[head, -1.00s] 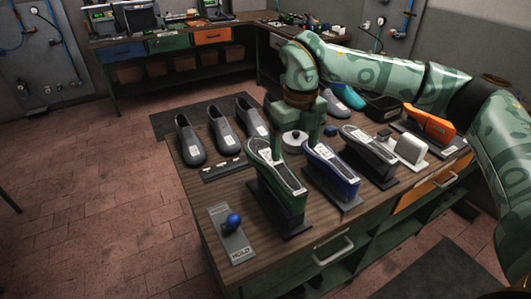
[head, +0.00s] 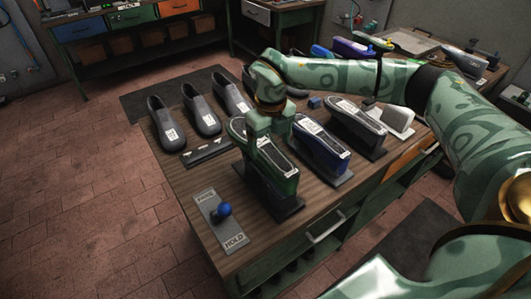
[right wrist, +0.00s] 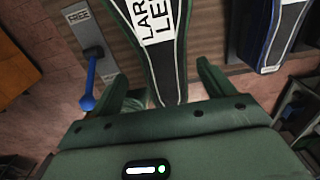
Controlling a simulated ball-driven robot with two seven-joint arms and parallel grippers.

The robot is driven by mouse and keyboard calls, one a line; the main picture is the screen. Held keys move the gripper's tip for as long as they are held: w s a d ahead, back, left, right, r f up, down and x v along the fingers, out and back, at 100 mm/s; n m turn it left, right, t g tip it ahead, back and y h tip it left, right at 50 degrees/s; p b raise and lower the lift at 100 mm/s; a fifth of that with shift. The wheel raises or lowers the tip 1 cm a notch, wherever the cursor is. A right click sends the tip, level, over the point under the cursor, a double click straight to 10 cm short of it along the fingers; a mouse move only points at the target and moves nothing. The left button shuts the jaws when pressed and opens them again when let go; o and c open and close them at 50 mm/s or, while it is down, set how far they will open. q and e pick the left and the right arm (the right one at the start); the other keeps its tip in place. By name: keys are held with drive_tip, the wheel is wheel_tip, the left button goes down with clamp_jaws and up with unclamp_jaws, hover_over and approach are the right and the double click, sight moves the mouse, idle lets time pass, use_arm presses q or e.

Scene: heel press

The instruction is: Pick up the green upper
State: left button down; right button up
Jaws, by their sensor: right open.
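The green upper (head: 287,184) stands sole-up on a dark stand near the front edge of the bench. Its dark grey, white-edged sole carries a white label; it also shows in the right wrist view (right wrist: 165,68). My right gripper (head: 268,128) is open at the far end of the green upper. In the right wrist view the two fingers (right wrist: 162,88) are spread on either side of the sole's narrow end, with gaps. Whether they touch it cannot be told. My left gripper is not in view.
A blue upper (head: 322,150) on its stand is close on the right, with a grey upper (head: 355,118) beyond. A plate with a blue-knobbed lever (head: 223,210), marked HOLD, lies at front left. Several grey shoes (head: 202,113) stand behind. A white block (head: 398,120) is further right.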

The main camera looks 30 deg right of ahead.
sight(271, 152)
wheel_tip(271, 152, down, 5)
drive_tip(key=shift+d, duration=0.15)
drive_tip(key=shift+c, duration=0.7)
drive_tip(key=c, duration=1)
drive_tip(key=shift+r, duration=0.1)
wheel_tip(271, 152, up, 10)
drive_tip(key=shift+p, duration=0.35)
